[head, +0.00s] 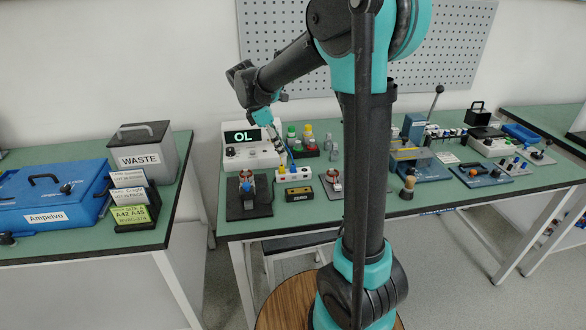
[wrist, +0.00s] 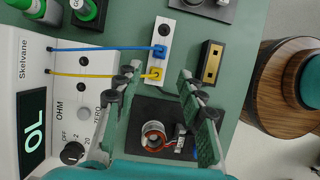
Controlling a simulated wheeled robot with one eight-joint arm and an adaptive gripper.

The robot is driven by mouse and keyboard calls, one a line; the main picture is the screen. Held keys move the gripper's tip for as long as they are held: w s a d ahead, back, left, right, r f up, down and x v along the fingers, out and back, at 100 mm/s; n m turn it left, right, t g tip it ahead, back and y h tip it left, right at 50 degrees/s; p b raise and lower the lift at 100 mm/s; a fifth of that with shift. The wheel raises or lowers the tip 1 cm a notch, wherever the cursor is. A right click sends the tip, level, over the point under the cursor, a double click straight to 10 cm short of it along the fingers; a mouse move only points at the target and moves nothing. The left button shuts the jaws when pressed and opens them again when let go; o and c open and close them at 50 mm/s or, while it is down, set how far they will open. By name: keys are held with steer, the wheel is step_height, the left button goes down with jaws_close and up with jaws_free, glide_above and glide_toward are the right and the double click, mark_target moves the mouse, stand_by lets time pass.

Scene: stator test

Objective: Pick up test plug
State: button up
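A white block (wrist: 154,85) holds a blue plug (wrist: 160,51) and a yellow plug (wrist: 155,74), each on a cable from the ohm meter (wrist: 62,105). I cannot tell which one is the test plug. The block also shows in the head view (head: 287,177). My gripper (wrist: 161,70) is open and empty, its fingers on either side of the yellow plug in the wrist view; the height gap is unclear. In the head view my gripper (head: 279,143) is beside the meter, small and partly blended with it.
A stator with a copper-coloured coil (wrist: 154,134) sits on a black plate (wrist: 145,106) below the block. A black-and-yellow block (wrist: 211,63) stands to its right. Green and other coloured caps (head: 306,139) stand behind. A waste bin (head: 145,158) is on the left table.

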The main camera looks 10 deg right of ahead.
mark_target(292, 163)
steer(key=x, duration=0.3)
steer(key=shift+f, duration=0.1)
steer(key=shift+d+x, duration=0.15)
steer(key=shift+x, duration=1.2)
steer(key=shift+d+x, duration=0.15)
steer(key=shift+x, duration=1.2)
jaws_close()
